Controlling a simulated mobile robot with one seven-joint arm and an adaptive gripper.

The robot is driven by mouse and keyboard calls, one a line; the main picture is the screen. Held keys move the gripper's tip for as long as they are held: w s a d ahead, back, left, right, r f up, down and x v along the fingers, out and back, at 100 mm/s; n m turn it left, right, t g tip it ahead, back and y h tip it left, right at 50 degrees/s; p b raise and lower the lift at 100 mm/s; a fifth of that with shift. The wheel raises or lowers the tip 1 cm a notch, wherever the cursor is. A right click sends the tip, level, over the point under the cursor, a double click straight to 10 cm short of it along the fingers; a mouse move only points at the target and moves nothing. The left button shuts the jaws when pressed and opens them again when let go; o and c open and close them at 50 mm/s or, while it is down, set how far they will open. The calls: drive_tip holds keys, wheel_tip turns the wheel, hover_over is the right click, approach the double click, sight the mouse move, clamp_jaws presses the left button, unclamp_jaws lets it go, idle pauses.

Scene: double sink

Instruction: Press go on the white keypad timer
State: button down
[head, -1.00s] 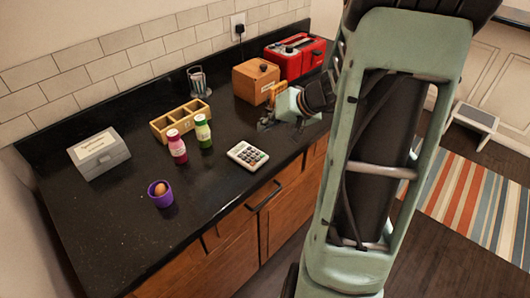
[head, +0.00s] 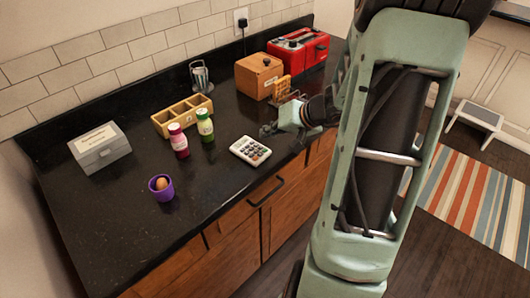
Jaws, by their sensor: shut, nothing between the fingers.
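The white keypad timer (head: 250,150) lies flat near the front edge of the black counter, with its dark and light keys facing up. The single keys are too small to read. My gripper (head: 266,130) is shut and empty. It is just behind and to the right of the timer, low over the counter, and does not appear to touch it. My arm comes in from the right, and its wrist hides part of the counter edge.
Left of the timer stand a green-labelled bottle (head: 205,126), a pink bottle (head: 178,141) and a purple cup (head: 161,188) with an egg. A wooden divided tray (head: 184,116), grey box (head: 99,147), wooden box (head: 258,76) and red toaster (head: 298,50) stand around the counter. Bare counter lies in front-left.

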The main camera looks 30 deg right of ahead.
sight(260, 147)
drive_tip(key=shift+f+b, duration=1.65)
drive_tip(key=shift+b, duration=0.05)
drive_tip(key=shift+f+b, duration=0.75)
drive_tip(key=shift+b, duration=0.75)
idle(0.5)
drive_tip(key=shift+r, duration=0.75)
drive_tip(key=shift+r+p, duration=1.3)
drive_tip(key=shift+r, duration=1.2)
